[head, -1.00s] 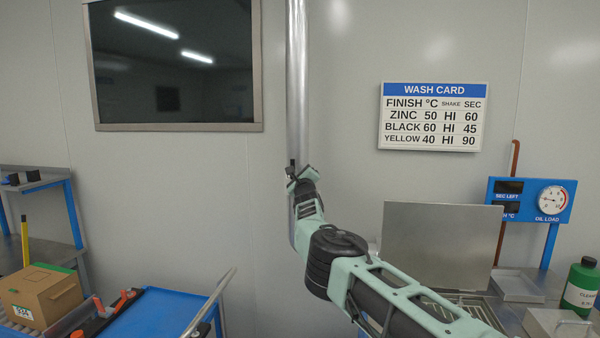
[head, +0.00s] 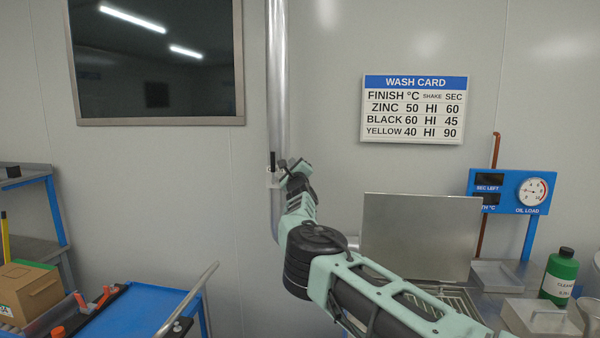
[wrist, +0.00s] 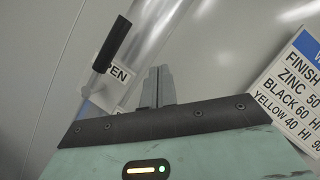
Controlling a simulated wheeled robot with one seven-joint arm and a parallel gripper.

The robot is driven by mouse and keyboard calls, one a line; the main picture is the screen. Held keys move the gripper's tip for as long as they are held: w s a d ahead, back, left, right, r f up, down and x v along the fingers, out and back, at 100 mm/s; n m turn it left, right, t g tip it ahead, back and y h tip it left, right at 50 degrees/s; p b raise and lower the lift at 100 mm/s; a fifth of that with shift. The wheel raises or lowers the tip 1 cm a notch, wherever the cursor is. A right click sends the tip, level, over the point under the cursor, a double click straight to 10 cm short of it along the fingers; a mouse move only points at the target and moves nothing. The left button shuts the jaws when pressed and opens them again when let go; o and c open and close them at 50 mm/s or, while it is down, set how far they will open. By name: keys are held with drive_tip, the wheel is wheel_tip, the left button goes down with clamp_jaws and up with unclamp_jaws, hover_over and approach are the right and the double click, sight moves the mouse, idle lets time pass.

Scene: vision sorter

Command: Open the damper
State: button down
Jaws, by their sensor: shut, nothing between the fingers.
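The damper is on the vertical silver duct (head: 277,85). Its lever has a black handle (head: 273,161) that points up, along the duct. In the wrist view the black handle (wrist: 112,45) slants up left of my fingers, on a thin metal stem. A white label (wrist: 117,77) behind it shows the letters "PEN", the rest hidden. My gripper (head: 289,165) is just right of the lever in the head view. In the wrist view my gripper (wrist: 158,85) has its fingers together and empty, with a visible gap to the handle.
A wash card (head: 413,109) hangs on the wall to the right. Below it stand a raised metal lid (head: 418,238), a blue gauge panel (head: 508,191) and a green bottle (head: 560,277). A blue cart (head: 150,310) is at lower left. A dark window (head: 155,58) is upper left.

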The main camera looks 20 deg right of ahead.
drive_tip(key=s+a+b, duration=0.1)
drive_tip(key=s+b, duration=0.1)
drive_tip(key=s, duration=0.6)
drive_tip(key=shift+a, duration=0.15)
drive_tip(key=shift+s, duration=0.1)
